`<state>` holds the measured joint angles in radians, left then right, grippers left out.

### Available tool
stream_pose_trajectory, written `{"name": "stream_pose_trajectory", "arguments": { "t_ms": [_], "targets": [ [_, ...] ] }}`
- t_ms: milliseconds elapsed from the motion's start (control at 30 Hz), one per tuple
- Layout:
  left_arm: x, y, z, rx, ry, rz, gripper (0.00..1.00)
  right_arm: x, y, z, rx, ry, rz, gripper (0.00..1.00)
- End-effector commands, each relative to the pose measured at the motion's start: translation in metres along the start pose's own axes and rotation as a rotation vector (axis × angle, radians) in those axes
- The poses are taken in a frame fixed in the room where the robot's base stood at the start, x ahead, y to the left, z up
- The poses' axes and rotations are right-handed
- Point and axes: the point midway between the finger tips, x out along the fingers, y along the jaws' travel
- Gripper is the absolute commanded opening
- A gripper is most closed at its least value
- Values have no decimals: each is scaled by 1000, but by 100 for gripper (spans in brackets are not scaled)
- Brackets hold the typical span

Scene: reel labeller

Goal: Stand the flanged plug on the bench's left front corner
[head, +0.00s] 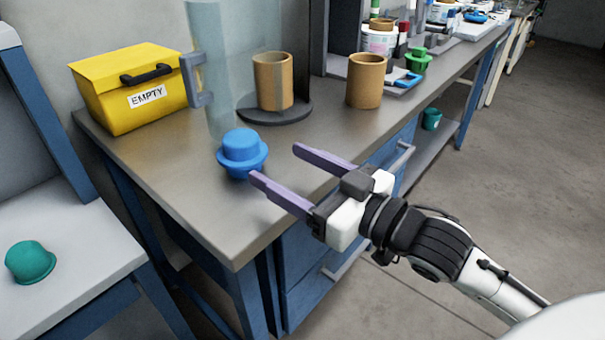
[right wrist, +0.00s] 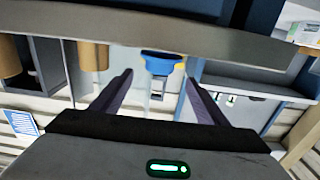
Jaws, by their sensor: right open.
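A blue flanged plug (head: 242,148), a round cap above a wider rim, stands upright on the grey bench top (head: 190,185), close to its left front corner (head: 233,262). My right gripper (head: 273,162) is open and empty, just to the right of the plug, with its two purple fingers pointing at it. In the right wrist view the blue plug (right wrist: 161,62) shows beyond and between the fingertips. I cannot tell whether a finger touches it. My left gripper is not in view.
A yellow box marked EMPTY (head: 130,90) stands at the back left. Tan cylinders (head: 366,82) and a clear tube (head: 222,60) stand behind the plug. A teal plug (head: 30,262) sits on a lower pale surface at left. The front left bench top is clear.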

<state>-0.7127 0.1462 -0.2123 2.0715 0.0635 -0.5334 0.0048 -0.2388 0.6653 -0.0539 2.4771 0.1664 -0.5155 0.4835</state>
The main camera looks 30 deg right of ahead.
Motion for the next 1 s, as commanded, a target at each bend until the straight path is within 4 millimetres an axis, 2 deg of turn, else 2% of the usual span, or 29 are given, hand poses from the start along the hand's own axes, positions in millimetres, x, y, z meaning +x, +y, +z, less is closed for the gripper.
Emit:
{"name": "stream_pose_trajectory", "arguments": {
  "t_ms": [100, 333, 1000],
  "targets": [
    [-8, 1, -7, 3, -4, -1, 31, -13, 0, -2, 4, -5, 1, 68],
    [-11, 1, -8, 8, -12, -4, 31, -27, 0, -1, 2, -1, 0, 68],
    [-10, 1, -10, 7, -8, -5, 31, -29, 0, 0, 0, 1, 0, 68]
  ]
}}
